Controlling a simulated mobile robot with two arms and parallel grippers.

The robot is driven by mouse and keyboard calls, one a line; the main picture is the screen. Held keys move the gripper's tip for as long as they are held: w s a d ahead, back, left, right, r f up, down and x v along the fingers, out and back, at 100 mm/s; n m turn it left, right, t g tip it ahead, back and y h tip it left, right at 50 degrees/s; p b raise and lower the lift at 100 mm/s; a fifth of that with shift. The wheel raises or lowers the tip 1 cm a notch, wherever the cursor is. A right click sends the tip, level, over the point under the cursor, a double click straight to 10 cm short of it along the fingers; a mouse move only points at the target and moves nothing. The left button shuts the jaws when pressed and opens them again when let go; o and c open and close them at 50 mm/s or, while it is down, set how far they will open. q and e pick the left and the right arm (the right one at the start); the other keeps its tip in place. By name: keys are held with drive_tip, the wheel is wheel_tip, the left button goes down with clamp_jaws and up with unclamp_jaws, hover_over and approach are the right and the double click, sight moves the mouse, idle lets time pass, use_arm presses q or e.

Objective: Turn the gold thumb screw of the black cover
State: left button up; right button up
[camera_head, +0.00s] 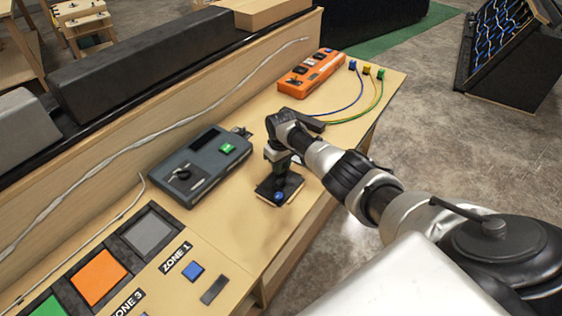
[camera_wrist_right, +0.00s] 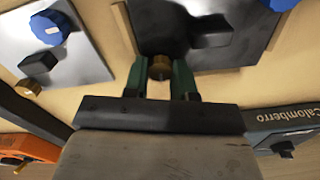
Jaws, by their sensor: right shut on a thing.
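The black cover (camera_head: 268,196) lies on the wooden table under my right gripper, with a blue knob (camera_head: 278,197) near its front edge. It also shows at the top of the right wrist view (camera_wrist_right: 230,52), partly out of frame. My right gripper (camera_wrist_right: 160,72) has its green fingers closed on the gold thumb screw (camera_wrist_right: 160,66) at the cover's edge. In the head view the right gripper (camera_head: 280,172) points down over the cover and hides the screw. My left gripper is in neither view.
A silver plate (camera_wrist_right: 92,62) with a blue knob, black block and gold screw lies beside the cover. A grey console (camera_head: 190,170) stands left of the arm. An orange box (camera_head: 312,70) with cables is at the far end. Colored pads lie at lower left.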

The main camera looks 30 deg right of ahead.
drive_tip(key=m, duration=0.1)
drive_tip(key=m+p, duration=0.1)
drive_tip(key=m, duration=0.2)
drive_tip(key=shift+w+r+m, duration=0.15)
drive_tip(key=shift+r+m, duration=0.1)
drive_tip(key=shift+m, duration=0.05)
drive_tip(key=m+p, duration=0.1)
drive_tip(key=m, duration=0.3)
drive_tip(key=shift+m, duration=0.3)
drive_tip(key=m, duration=0.4)
drive_tip(key=shift+w+d+m+p, duration=0.1)
drive_tip(key=shift+m+p, duration=0.2)
drive_tip(key=shift+p, duration=0.1)
drive_tip(key=shift+m, duration=2.1)
drive_tip(key=shift+r, duration=0.1)
drive_tip(key=o, duration=0.6)
drive_tip(key=shift+o, duration=0.4)
drive_tip(key=shift+s, duration=0.2)
